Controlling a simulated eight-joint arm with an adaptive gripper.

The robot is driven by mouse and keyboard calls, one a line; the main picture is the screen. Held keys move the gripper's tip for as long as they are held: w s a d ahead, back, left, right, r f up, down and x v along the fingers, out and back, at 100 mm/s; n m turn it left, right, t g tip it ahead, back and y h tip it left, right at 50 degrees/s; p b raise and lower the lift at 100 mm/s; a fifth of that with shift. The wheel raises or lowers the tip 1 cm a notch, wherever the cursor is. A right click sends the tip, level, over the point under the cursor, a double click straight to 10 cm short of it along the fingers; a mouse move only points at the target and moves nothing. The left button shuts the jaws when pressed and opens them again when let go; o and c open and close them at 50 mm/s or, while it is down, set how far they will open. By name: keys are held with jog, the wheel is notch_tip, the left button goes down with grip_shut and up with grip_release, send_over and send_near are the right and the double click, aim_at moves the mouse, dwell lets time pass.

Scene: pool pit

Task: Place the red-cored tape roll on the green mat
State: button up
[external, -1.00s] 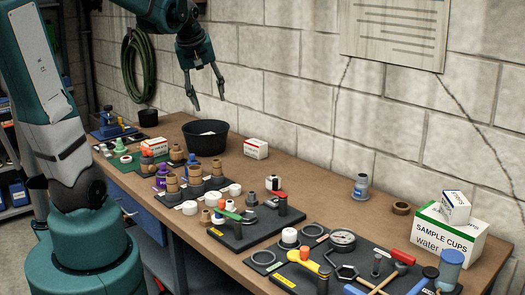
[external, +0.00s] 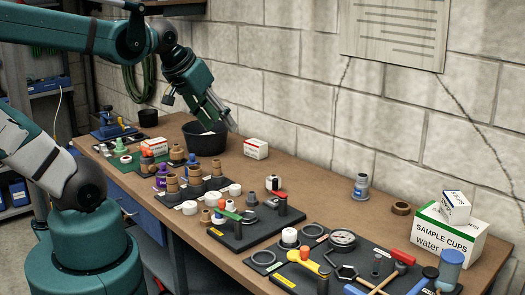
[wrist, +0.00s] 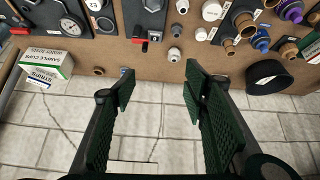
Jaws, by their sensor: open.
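A small white roll (external: 126,159) with a reddish centre stands at the far left of the bench in the external view; it looks like the red-cored tape roll, but it is too small to be sure. My gripper (external: 222,125) is above the bench by the black bin, well to the right of both. In the wrist view my gripper (wrist: 158,90) is open, with nothing between its fingers.
The black bin (external: 205,141) and a small red-white box (external: 256,149) stand along the wall near my gripper. Several pots, white rolls and tools crowd the front of the bench. A sample cups box (external: 450,235) stands at the right.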

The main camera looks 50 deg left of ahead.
jog(key=shift+s+d+f+m, duration=0.25)
jog(key=shift+s+d+m, duration=0.3)
jog(key=shift+d, duration=0.15)
